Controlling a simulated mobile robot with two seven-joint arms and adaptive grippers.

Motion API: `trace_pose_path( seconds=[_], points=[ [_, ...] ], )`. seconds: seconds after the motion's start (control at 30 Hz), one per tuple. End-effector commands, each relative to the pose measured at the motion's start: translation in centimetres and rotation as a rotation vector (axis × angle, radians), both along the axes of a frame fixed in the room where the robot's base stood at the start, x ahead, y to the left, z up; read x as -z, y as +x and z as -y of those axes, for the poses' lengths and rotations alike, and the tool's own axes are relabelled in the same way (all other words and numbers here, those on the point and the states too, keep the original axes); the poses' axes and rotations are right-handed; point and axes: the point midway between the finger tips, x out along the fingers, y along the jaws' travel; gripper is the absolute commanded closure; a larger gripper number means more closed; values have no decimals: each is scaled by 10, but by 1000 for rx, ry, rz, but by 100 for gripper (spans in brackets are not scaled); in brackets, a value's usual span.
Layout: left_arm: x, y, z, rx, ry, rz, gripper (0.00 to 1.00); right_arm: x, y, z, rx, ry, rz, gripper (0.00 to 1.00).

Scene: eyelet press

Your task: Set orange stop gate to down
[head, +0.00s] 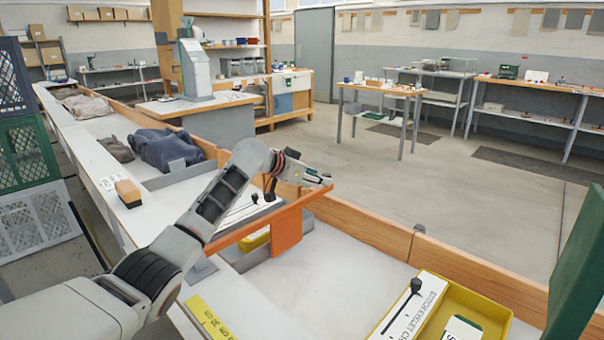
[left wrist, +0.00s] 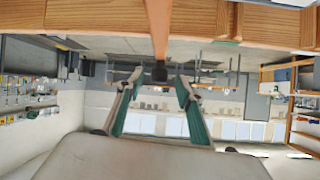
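The orange stop gate (head: 287,231) has a long orange bar with a flat orange plate below it, over the white bench lane. The bar rises to the right in the head view; I cannot tell its exact angle. My left gripper (head: 322,181) is at the bar's right end. In the left wrist view, the orange bar (left wrist: 158,25) comes from the top and ends in a black knob (left wrist: 160,73). My left gripper (left wrist: 158,103) is open, with its green-padded fingers apart and the knob between or just beyond their tips; contact is unclear. My right gripper is out of view.
A yellow tray (head: 478,306) with a white box lies at the lower right. A green panel (head: 578,265) stands at the right edge. A wooden rail (head: 370,227) borders the lane. Dark cloth (head: 166,149) lies farther up the lane. The white surface right of the gate is clear.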

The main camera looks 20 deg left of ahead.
Motion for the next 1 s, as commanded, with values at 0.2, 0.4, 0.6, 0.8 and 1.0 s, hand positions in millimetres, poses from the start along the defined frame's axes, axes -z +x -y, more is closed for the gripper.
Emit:
trace_pose_path(
  seconds=[0.2,0.4,0.6,0.8,1.0],
  points=[
    [-15,-26,-14,0,4,1,63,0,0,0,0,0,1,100],
    [-26,-46,-23,0,4,0,63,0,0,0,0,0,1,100],
    [-32,-54,-27,0,4,-2,63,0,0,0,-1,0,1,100],
    [-32,-55,-26,1,3,-2,63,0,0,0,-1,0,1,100],
    [-32,-55,-27,0,2,-2,63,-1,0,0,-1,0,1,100]
  ],
)
